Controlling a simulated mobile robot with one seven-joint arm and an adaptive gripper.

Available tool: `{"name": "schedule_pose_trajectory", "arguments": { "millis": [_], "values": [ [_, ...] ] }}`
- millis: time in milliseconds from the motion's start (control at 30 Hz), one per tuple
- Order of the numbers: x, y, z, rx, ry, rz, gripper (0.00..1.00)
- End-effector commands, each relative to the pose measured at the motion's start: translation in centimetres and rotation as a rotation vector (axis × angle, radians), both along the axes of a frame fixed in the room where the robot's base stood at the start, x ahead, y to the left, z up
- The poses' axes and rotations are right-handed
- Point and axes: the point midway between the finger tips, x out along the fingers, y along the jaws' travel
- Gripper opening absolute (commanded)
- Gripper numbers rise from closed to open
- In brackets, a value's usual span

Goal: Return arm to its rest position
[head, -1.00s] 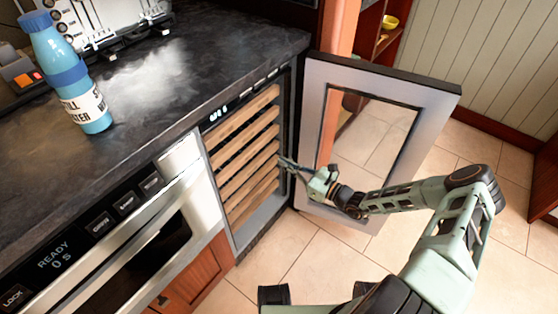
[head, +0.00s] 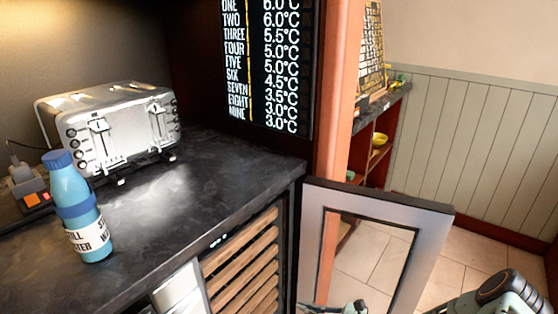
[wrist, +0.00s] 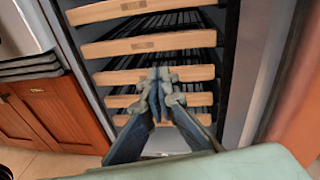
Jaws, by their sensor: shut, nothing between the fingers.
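My gripper (wrist: 158,88) is shut and empty in the wrist view. It points at the wooden-fronted racks (wrist: 148,44) of an open cooler, and I cannot tell how far its fingertips are from them. In the head view only a small part of my arm near the gripper shows at the bottom edge, and the fingertips are out of the picture. A link of my arm (head: 505,290) shows at the bottom right.
The cooler's framed glass door (head: 400,225) stands open beside the arm. A dark counter (head: 140,225) holds a blue water bottle (head: 82,215) and a silver toaster (head: 115,130). Wooden cabinet fronts (wrist: 55,112) are left of the cooler. Tiled floor (head: 460,260) lies beyond the door.

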Motion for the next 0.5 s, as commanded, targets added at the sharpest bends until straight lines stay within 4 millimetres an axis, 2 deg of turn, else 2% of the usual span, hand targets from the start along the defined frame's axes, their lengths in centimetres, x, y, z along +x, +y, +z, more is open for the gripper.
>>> {"name": "schedule_pose_trajectory", "arguments": {
  "millis": [133, 267, 367, 500],
  "values": [
    [-2.0, 0.2, 0.1, -0.233, -0.067, 0.227, 0.00],
    [-3.2, -0.7, 0.7, -0.428, -0.136, 0.413, 0.00],
    [-3.6, -1.9, 1.7, -0.573, -0.197, 0.547, 0.00],
    [-3.2, -3.9, 4.3, -0.770, -0.293, 0.719, 0.00]
  ]
}}
